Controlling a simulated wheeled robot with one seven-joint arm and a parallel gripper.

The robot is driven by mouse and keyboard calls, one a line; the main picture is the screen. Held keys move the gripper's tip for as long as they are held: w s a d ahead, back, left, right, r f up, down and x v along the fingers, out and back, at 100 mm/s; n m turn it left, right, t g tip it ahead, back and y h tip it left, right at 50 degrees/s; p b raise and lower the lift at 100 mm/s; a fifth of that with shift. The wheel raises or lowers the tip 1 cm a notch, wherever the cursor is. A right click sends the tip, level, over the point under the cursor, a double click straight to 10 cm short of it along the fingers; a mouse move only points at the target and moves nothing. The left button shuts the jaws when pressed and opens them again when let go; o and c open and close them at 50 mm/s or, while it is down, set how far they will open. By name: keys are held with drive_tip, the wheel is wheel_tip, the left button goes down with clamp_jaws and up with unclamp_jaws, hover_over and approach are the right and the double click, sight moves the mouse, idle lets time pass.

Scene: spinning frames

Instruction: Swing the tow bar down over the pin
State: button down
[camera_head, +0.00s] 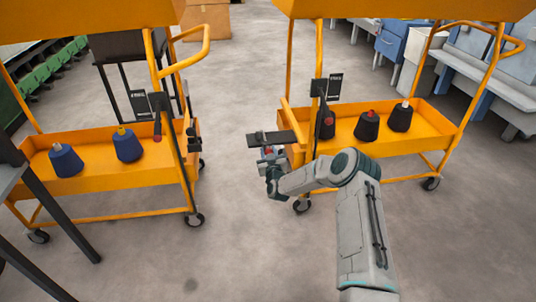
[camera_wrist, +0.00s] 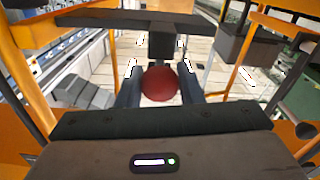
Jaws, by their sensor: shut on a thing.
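My gripper (camera_head: 268,168) is at the left end of the right orange cart (camera_head: 420,150). In the wrist view, its two fingers are shut on a red ball knob (camera_wrist: 160,84). A dark flat bar (camera_wrist: 120,20), which looks like the tow bar, crosses beyond the knob. In the head view, the dark bar (camera_head: 268,138) lies about level at the cart's left end, just above my gripper. The left orange cart (camera_head: 90,186) stands across a gap. A dark fitting (camera_head: 194,142) shows at its right end; I cannot make out a pin there.
Dark spools stand in the right cart's tray and blue spools (camera_head: 66,160) in the left one's. Upright posts and black brackets (camera_head: 333,86) flank the gap. The grey floor (camera_head: 235,90) between the carts is clear. A dark table leg (camera_head: 60,215) is at lower left.

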wheel_tip(320, 180, down, 3)
drive_tip(key=shift+s+d+r+b, duration=0.1)
drive_tip(key=shift+s+r+b, duration=0.05)
drive_tip(key=shift+b, duration=0.4)
drive_tip(key=shift+r+p, duration=0.3)
drive_tip(key=shift+p, duration=0.1)
drive_tip(key=shift+s+f, duration=0.1)
drive_tip(key=shift+f, duration=0.1)
drive_tip(key=c, duration=1.2)
unclamp_jaws()
drive_tip(key=shift+c, duration=0.2)
drive_tip(key=shift+o, duration=1.2)
drive_tip(key=shift+f, duration=0.2)
drive_tip(key=shift+r, duration=0.35)
